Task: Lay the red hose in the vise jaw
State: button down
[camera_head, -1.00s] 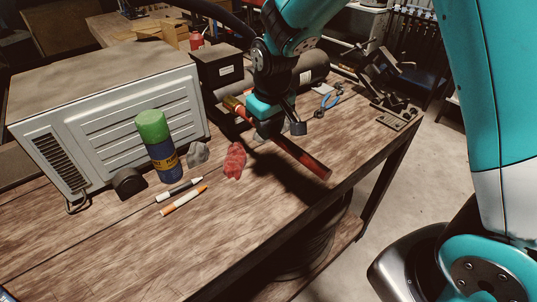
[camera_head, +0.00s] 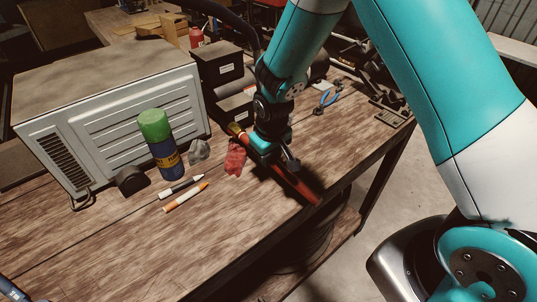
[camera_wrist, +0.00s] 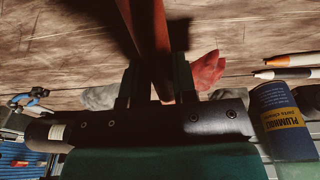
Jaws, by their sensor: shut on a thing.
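The red hose (camera_head: 304,190) is held in my gripper (camera_head: 278,162) above the wooden workbench, with a brassy fitting (camera_head: 235,129) at its far-left end. It slants down to the right, and its near end is by the bench's front edge. In the wrist view the hose (camera_wrist: 148,38) runs up between the two dark fingers (camera_wrist: 153,88), which are shut on it. A dark metal device (camera_head: 368,68) at the bench's right end may be the vise; my arm partly hides it, and I cannot make out a jaw.
A crumpled red rag (camera_head: 235,158) lies just left of the hose. A green-capped can (camera_head: 160,145), two markers (camera_head: 183,192) and a large grey metal box (camera_head: 110,120) stand or lie further left. Blue-handled pliers (camera_head: 328,99) lie behind.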

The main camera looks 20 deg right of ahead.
jog(key=shift+f+b, duration=0.4)
jog(key=shift+f, duration=0.15)
jog(key=c, duration=0.9)
grip_release()
jog(key=shift+r, duration=0.1)
jog(key=shift+r+p, duration=0.3)
jog(key=shift+p, duration=0.1)
notch_tip(320, 180, up, 12)
jog(key=s+b, duration=0.2)
jog(key=s+a+r+n+y, duration=0.1)
jog(key=s+r, duration=0.2)
jog(key=s, duration=0.4)
jog(key=s+a+r+n+g+y, duration=0.1)
jog(key=s+r, duration=0.3)
jog(key=s, duration=0.4)
jog(key=s+a+r+n+y, duration=0.1)
jog(key=s+a+r+y, duration=0.1)
jog(key=s, duration=0.5)
jog(key=shift+s+a+r+n+g, duration=0.3)
jog(key=shift+a+r, duration=0.1)
jog(key=shift+r, duration=0.4)
